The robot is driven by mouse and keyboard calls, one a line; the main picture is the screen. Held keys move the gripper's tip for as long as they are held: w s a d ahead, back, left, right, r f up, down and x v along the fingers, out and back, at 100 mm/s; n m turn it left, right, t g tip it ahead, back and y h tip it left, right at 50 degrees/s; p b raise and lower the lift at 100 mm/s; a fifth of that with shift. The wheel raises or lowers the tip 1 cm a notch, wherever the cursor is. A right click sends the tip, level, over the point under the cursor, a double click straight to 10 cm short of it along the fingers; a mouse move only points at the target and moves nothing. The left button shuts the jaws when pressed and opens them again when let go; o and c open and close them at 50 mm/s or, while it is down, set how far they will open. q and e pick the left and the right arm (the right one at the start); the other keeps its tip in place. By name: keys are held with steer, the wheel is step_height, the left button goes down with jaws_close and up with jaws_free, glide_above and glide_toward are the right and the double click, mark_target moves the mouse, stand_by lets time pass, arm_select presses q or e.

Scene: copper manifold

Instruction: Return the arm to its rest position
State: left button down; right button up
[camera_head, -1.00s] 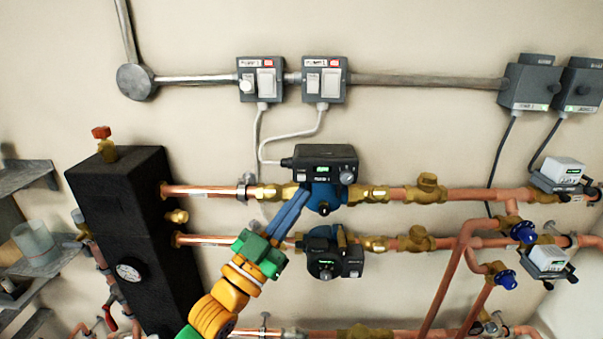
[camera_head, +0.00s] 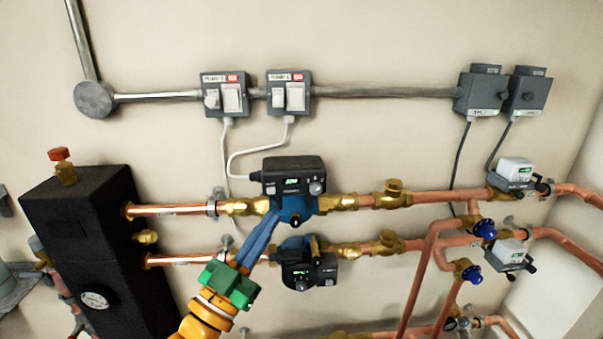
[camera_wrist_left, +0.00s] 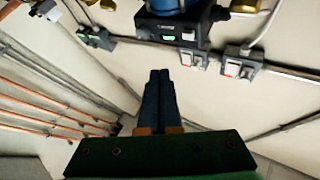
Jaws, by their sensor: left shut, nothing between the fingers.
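My left gripper (camera_head: 268,222) reaches up from the bottom in the head view, with blue fingers, a green body and an orange wrist. Its fingers are together and hold nothing. The fingertips overlap the lower part of the upper pump (camera_head: 293,178) in the picture; whether they touch it I cannot tell. In the left wrist view the closed dark fingers (camera_wrist_left: 160,85) point up against the pale wall, with the pump (camera_wrist_left: 175,28) beyond them at the top. My right gripper is in neither view.
A lower pump (camera_head: 305,265) is just right of my left gripper. Copper pipes (camera_head: 170,211) with brass valves run across the wall. A black block (camera_head: 85,220) stands at the left. Two switch boxes (camera_head: 226,95) hang above the pumps.

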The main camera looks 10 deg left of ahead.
arm_select(q)
step_height(320, 180, down, 18)
steer(key=s+n+g+y, duration=0.25)
steer(key=g+y, duration=0.25)
steer(key=g, duration=0.3)
steer(key=s+a+f+n+g+y, duration=0.25)
steer(key=s+f+g, duration=0.85)
steer(key=s+f, duration=0.95)
steer(key=f, duration=0.5)
steer(key=s+f, duration=0.3)
steer(key=f, duration=0.5)
steer(key=s+a+f+g, duration=0.2)
steer(key=s+f, duration=0.6)
steer(key=s, duration=0.3)
steer(key=shift+a+f+m+y, duration=0.25)
steer(key=shift+a+m+y, duration=0.05)
steer(key=shift+y, duration=0.15)
